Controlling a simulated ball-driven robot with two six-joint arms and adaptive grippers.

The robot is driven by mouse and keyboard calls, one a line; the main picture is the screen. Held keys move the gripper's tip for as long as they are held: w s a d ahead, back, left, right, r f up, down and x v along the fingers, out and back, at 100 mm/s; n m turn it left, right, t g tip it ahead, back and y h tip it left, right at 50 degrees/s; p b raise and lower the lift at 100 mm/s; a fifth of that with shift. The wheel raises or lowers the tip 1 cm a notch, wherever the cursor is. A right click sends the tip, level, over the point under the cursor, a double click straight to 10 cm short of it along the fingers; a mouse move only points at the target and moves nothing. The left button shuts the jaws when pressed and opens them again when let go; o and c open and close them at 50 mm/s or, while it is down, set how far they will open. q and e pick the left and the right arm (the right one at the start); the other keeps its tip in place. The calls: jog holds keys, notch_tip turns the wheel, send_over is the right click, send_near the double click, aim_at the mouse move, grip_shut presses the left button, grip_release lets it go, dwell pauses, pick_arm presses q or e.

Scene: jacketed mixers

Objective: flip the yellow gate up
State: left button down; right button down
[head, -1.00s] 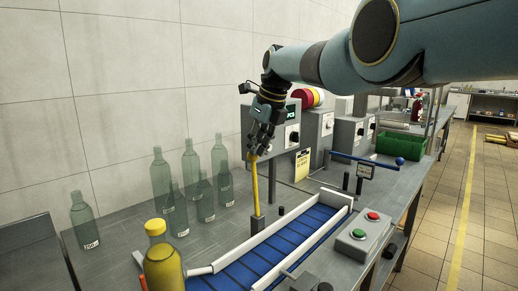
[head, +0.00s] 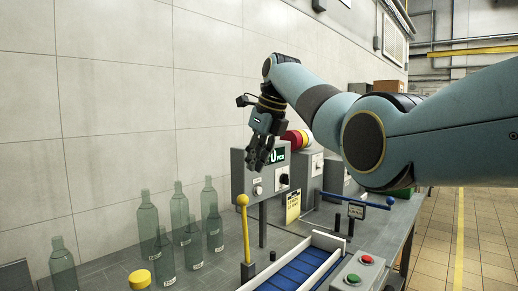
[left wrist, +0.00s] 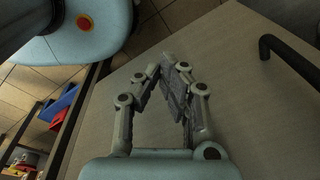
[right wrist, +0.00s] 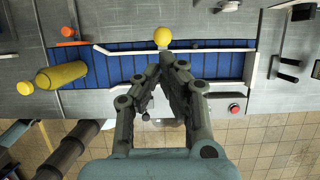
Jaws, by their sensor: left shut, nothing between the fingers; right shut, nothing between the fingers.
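The yellow gate (head: 245,225) is a thin bar with a ball on its top end. It stands upright from its base beside the blue conveyor (head: 290,272). In the right wrist view its yellow ball (right wrist: 163,36) shows from above, just beyond my fingertips, and hides the bar. My right gripper (head: 255,165) is shut and empty, pointing down above the ball and apart from it. It also shows in the right wrist view (right wrist: 167,62). My left gripper (left wrist: 172,65) is shut and empty, over a plain grey-brown surface away from the gate.
A blue bar (head: 348,201) with a ball lies level farther along the conveyor. Several greenish clear bottles (head: 148,222) stand to the left by the wall. A yellow bottle (right wrist: 65,75) lies on the conveyor in the right wrist view. A grey control box (head: 262,172) stands behind the gate.

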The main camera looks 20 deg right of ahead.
jog(key=v, duration=0.3)
jog(key=shift+s+d+r, duration=0.1)
jog(key=shift+r, duration=0.2)
jog(key=shift+f, duration=0.1)
